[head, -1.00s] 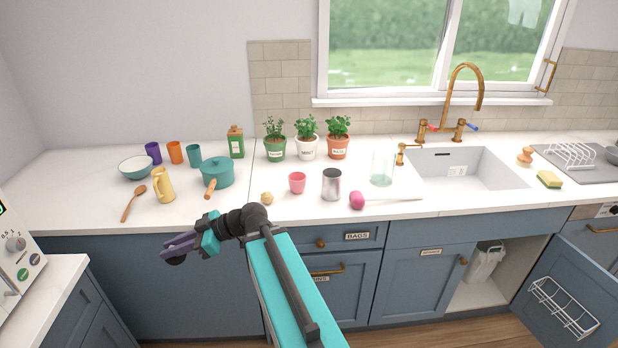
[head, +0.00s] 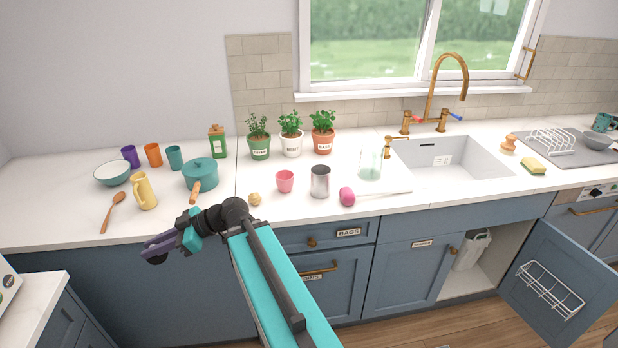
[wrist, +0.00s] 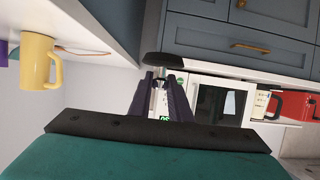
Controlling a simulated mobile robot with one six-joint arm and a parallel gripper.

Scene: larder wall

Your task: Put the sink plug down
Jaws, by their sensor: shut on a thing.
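The sink plug (wrist: 167,65) is a dark, rounded piece at the tips of my gripper (wrist: 161,88) in the wrist view. My gripper's purple fingers are shut on it. In the head view my gripper (head: 161,243) is in front of the counter's front edge, with the dark plug (head: 156,259) just under its fingertips. The plug is small there and partly hidden by the fingers. The sink (head: 450,165) is far to the right, set in the white counter.
The white counter (head: 60,215) carries a wooden spoon (head: 113,212), a yellow jug (head: 144,191), a teal pot (head: 200,174), a pink cup (head: 285,181) and a metal can (head: 320,181). Bare counter lies along the front left. A cupboard door (head: 555,275) stands open at right.

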